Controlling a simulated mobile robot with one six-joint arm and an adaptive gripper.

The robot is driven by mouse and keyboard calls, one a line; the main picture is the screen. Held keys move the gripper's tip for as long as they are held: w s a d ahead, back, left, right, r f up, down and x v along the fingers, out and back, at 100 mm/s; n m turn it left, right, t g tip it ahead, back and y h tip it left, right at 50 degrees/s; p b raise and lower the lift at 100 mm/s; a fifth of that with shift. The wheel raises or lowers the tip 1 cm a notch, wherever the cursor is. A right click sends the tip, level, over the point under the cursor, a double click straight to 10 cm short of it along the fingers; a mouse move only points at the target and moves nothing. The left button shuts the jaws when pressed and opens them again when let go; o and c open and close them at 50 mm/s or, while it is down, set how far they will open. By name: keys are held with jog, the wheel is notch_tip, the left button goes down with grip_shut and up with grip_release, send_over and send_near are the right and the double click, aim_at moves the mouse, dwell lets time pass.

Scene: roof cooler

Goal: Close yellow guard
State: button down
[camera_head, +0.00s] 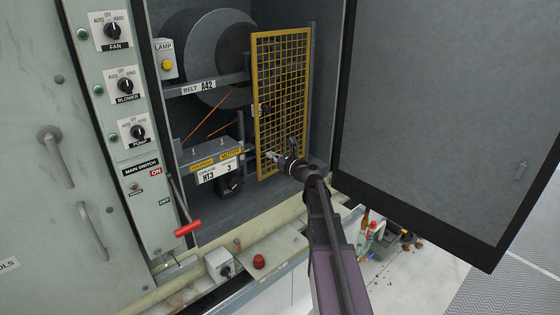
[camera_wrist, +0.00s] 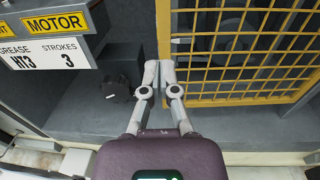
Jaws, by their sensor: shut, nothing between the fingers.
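The yellow guard (camera_head: 281,103) is a mesh panel in a yellow frame. It stands at the right side of the cabinet opening, swung outward at an angle, so the belt and wheel to its left are uncovered. My gripper (camera_head: 272,156) is at the guard's lower left part, with its fingers shut and empty. In the wrist view, the fingertips of my gripper (camera_wrist: 159,72) are together beside the left upright of the guard (camera_wrist: 240,55), close to its lower corner. I cannot tell whether they touch it.
A large grey wheel (camera_head: 215,50) and the belt label (camera_head: 198,87) lie left of the guard. The motor plate (camera_head: 217,168) is left of my gripper. A red-handled lever (camera_head: 188,229) sticks out lower left. The open grey cabinet door (camera_head: 440,110) stands at right.

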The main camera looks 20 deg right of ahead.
jog(key=shift+x, duration=2.75)
jog(key=x, duration=0.2)
jog(key=shift+w+a, duration=0.15)
jog(key=shift+w, duration=0.25)
jog(key=shift+r, duration=0.1)
send_near(258, 148)
jog(key=s, duration=0.4)
jog(key=shift+d, duration=0.2)
